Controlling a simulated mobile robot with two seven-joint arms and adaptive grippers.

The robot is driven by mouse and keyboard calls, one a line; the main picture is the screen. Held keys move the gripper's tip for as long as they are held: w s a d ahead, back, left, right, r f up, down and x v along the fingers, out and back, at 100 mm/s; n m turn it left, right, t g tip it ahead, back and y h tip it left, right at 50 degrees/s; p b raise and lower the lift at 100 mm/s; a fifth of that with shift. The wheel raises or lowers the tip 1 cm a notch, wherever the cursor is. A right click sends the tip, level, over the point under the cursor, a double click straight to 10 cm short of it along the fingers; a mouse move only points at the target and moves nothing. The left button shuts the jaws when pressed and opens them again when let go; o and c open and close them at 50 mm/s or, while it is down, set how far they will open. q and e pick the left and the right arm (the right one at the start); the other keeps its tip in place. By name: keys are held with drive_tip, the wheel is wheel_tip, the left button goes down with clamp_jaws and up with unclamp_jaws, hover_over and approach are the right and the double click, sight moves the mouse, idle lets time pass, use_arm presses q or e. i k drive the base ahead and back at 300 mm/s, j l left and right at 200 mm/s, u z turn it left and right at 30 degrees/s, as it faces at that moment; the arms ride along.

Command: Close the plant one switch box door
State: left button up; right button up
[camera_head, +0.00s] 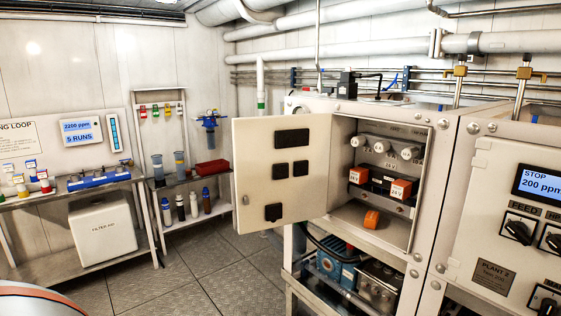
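The plant one switch box door (260,190) is a cream panel with several black fittings on it. It stands wide open, swung out to the left of the switch box (345,213). Inside the box are white knobs in a row, orange and black blocks marked 24 V, and a loose-looking orange piece at the bottom. Neither of my grippers shows in the head view. A rounded white and orange shape at the bottom left corner may be part of my own arm.
A panel with a "200 ppm" display (538,184) and black knobs is at the right. Under the box are a blue pump (335,264) and hoses. Shelves with bottles and a FILTER AID box (101,228) stand at left. The floor (200,270) before the door is clear.

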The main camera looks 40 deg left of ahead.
sight(282, 162)
drive_tip(key=i+j+z, duration=0.1)
drive_tip(key=j+z, duration=0.2)
drive_tip(key=j, duration=0.4)
drive_tip(key=j+z, duration=0.25)
drive_tip(key=j, duration=0.5)
drive_tip(key=j+z, duration=0.3)
drive_tip(key=j, duration=0.4)
drive_tip(key=k+j+z, duration=0.25)
drive_tip(key=j, duration=0.45)
drive_tip(key=i+j+z, duration=0.2)
drive_tip(key=j, duration=0.5)
drive_tip(key=j+z, duration=0.25)
drive_tip(key=j, duration=0.4)
